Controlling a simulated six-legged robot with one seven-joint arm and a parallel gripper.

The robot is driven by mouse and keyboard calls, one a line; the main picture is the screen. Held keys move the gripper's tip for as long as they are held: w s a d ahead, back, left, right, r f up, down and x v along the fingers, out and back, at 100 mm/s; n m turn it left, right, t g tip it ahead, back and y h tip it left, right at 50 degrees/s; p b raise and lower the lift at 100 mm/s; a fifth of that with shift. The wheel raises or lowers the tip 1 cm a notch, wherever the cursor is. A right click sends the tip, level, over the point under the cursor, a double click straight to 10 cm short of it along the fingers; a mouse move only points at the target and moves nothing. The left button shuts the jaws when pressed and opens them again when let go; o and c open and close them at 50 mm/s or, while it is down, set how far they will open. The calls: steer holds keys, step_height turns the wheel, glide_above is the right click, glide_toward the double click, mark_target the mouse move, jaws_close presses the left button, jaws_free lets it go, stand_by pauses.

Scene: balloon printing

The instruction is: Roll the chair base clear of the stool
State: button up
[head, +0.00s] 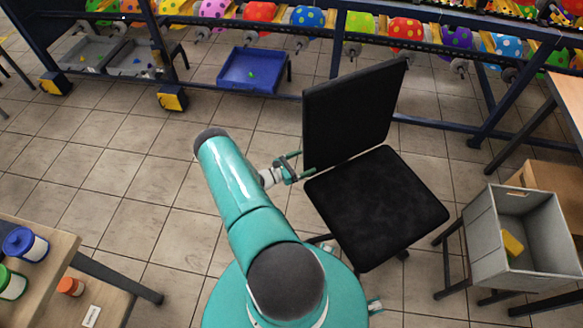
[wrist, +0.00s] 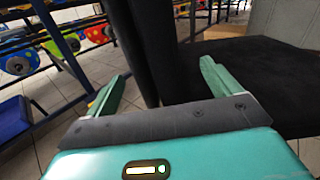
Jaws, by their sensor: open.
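The black office chair has an upright backrest (head: 352,110) and a flat seat (head: 375,205) in the head view. Its base is mostly hidden under the seat; a dark foot (head: 402,255) shows at the front right. My gripper (head: 300,170) is open at the chair's left side, near where backrest and seat meet. In the wrist view my gripper (wrist: 162,78) has its green fingers apart, with the dark backrest (wrist: 152,45) between or just beyond them; contact cannot be told. A dark-legged stool (head: 450,240) stands right of the chair, under a grey crate (head: 480,255).
The crate holds a yellow item (head: 512,243). A blue rack (head: 420,130) with colourful balloons runs along the back, a blue tray (head: 250,75) below it. A wooden table (head: 50,250) stands at lower left. Tiled floor (head: 130,170) is clear left of the chair.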

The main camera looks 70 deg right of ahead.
steer(key=x, duration=0.5)
steer(key=shift+s+d, duration=0.1)
jaws_close()
stand_by(0.3)
